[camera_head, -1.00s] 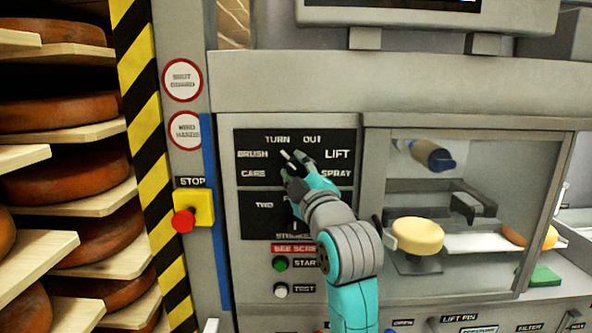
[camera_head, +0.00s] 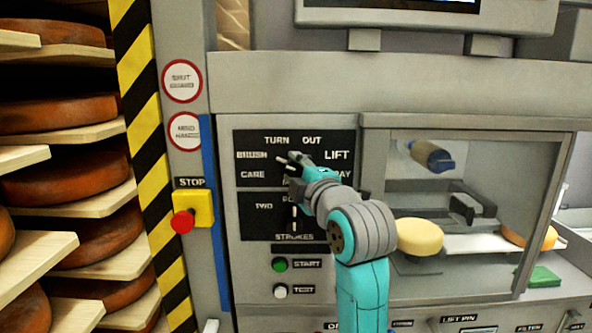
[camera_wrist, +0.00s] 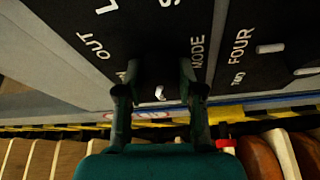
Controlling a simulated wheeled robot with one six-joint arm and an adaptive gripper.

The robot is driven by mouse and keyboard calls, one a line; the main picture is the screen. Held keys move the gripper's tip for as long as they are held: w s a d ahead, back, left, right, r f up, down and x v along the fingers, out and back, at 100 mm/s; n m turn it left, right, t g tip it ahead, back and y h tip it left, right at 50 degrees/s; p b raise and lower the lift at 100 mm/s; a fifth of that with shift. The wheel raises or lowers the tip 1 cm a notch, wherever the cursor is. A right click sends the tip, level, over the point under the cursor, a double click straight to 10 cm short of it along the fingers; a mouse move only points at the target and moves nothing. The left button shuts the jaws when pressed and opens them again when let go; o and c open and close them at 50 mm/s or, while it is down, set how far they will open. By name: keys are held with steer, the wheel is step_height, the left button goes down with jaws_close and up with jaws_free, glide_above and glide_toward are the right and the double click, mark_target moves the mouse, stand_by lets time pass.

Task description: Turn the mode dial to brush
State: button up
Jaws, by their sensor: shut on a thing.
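The mode dial panel (camera_head: 254,141) is black with white words: TURN, OUT, LIFT, BRUSH, CARE and a partly covered SPRAY. The BRUSH label (camera_head: 252,155) at the left looks pale and blurred. My gripper (camera_head: 292,159) is at the middle of this panel. In the wrist view its two fingers (camera_wrist: 157,85) stand on either side of the dark mode dial (camera_wrist: 152,74), shut on it. A white pointer mark shows on the dial, and in the head view it lies on the left side, towards BRUSH. My fingers hide much of the dial.
A strokes panel (camera_head: 255,226) lies below, with a green START button (camera_head: 279,264) and a white TEST button (camera_head: 280,291). A red stop button (camera_head: 183,221) is at the left. A glazed chamber with a yellow cheese wheel (camera_head: 420,236) is at the right.

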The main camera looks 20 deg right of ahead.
steer(key=o, duration=1.2)
steer(key=shift+c, duration=0.2)
steer(key=shift+s, duration=0.1)
steer(key=s+f, duration=0.1)
steer(key=s, duration=1)
steer(key=shift+s+d, duration=0.4)
steer(key=shift+d, duration=0.05)
